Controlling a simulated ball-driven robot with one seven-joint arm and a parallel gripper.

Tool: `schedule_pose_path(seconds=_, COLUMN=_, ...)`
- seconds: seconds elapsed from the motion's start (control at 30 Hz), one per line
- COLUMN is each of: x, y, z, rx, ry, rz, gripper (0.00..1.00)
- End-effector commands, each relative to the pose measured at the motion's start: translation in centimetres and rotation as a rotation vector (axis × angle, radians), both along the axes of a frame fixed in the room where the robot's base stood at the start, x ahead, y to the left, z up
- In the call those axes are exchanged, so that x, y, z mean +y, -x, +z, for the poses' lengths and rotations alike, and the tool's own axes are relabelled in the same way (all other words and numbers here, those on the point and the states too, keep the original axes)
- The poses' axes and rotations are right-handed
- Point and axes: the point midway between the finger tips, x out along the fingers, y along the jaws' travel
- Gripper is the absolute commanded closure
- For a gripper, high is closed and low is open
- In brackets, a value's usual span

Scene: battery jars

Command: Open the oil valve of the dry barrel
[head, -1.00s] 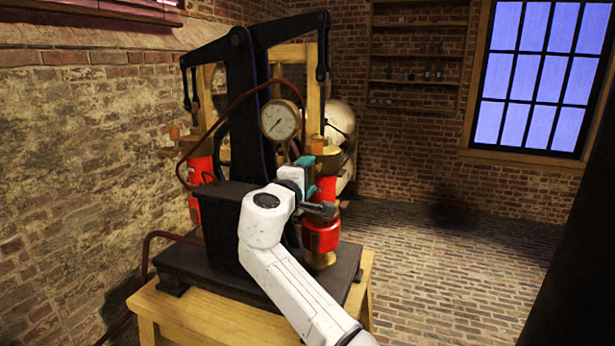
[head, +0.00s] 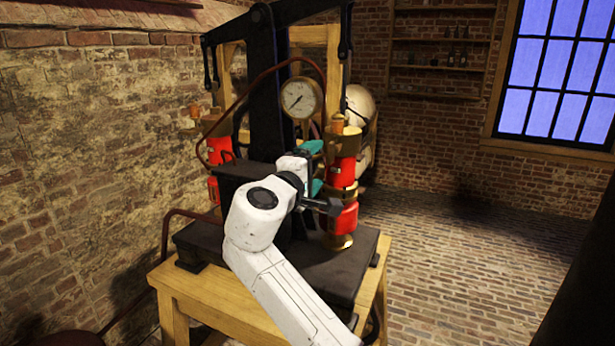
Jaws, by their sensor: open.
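Two red barrels with brass bands stand on a black pump. The right barrel (head: 343,174) is near my arm. The left barrel (head: 221,160) is partly hidden behind the pump body. I cannot tell which one is dry, and I cannot make out an oil valve clearly. An orange-brown knob (head: 338,123) sits atop the right barrel and a similar one (head: 194,112) is at the left. My gripper (head: 319,167), with teal fingers apart, is open at the left side of the right barrel. Whether it touches the barrel is unclear; nothing shows between the fingers.
The pump's black base (head: 330,270) stands on a wooden table (head: 205,298). A round gauge (head: 302,98) and a curved pipe (head: 250,88) rise above my wrist. The black beam (head: 264,75) stands behind. A brick wall is close at left; the brick floor (head: 455,260) at right is open.

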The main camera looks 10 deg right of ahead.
Motion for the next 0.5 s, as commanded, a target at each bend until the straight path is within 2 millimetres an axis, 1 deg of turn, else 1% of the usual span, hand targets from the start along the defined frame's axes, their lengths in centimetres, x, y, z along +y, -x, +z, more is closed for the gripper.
schedule_pose_path(seconds=0.1, x=1.0, y=1.4, z=-0.2, rx=0.000, ry=-0.001, rz=0.001, gripper=0.19)
schedule_pose_path(seconds=0.2, x=1.5, y=2.0, z=-0.1, rx=0.000, ry=0.000, rz=0.001, gripper=0.19)
schedule_pose_path(seconds=0.3, x=1.7, y=2.4, z=0.0, rx=0.000, ry=0.000, rz=-0.001, gripper=0.19)
schedule_pose_path(seconds=0.5, x=1.7, y=2.5, z=0.0, rx=0.001, ry=0.001, rz=-0.001, gripper=0.19)
